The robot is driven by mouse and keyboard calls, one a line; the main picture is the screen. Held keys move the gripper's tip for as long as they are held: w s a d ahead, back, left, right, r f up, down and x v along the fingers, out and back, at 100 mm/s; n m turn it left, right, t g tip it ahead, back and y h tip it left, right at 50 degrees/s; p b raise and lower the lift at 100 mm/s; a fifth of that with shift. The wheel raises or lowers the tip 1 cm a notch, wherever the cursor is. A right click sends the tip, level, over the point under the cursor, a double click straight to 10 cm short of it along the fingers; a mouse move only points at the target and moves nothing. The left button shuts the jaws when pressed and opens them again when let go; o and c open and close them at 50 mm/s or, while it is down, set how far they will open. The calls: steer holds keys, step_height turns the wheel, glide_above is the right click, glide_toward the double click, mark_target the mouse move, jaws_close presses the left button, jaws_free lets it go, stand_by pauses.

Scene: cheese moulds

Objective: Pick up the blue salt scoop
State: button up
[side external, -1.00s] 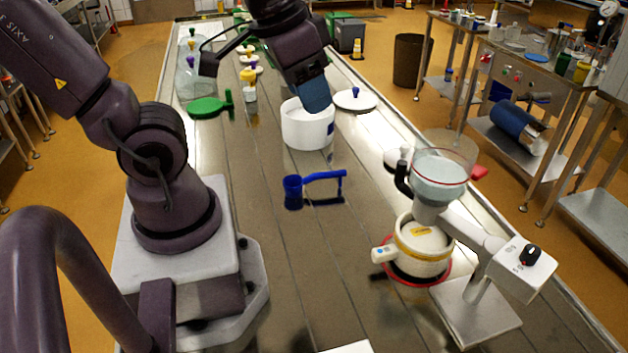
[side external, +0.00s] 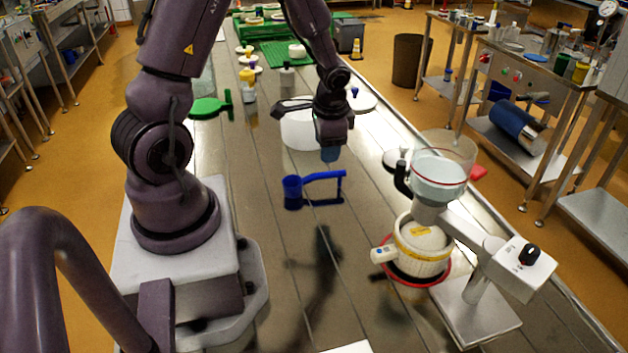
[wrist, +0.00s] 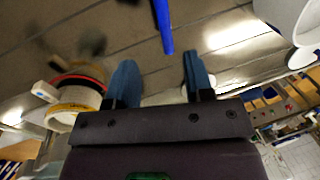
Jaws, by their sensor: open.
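The blue salt scoop (side external: 292,192) lies on the steel table, its cup at the left and its handle reaching right. My gripper (side external: 331,154) is above and just behind the handle, pointing down, and apart from it. In the wrist view my gripper (wrist: 156,72) has two blue fingers spread apart with nothing between them. Part of the blue scoop (wrist: 163,25) shows beyond the fingertips at the top of that view; the rest is cut off by the frame edge.
A white tub (side external: 298,130) stands behind my gripper. A cream mould on a red ring (side external: 423,250) and a machine with a clear bowl (side external: 440,175) stand to the right. A green paddle (side external: 208,108) lies at the back left. The table in front of the scoop is clear.

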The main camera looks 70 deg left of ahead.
mark_target(323, 173)
steer(key=f, duration=0.2)
steer(key=a+f, duration=0.1)
steer(key=f, duration=0.1)
steer(key=shift+f, duration=0.3)
steer(key=shift+a+f, duration=0.3)
steer(key=shift+f, duration=0.65)
steer(key=shift+a+f, duration=0.25)
steer(key=shift+f, duration=0.75)
steer(key=shift+a+f, duration=0.3)
steer(key=shift+f, duration=0.65)
jaws_close()
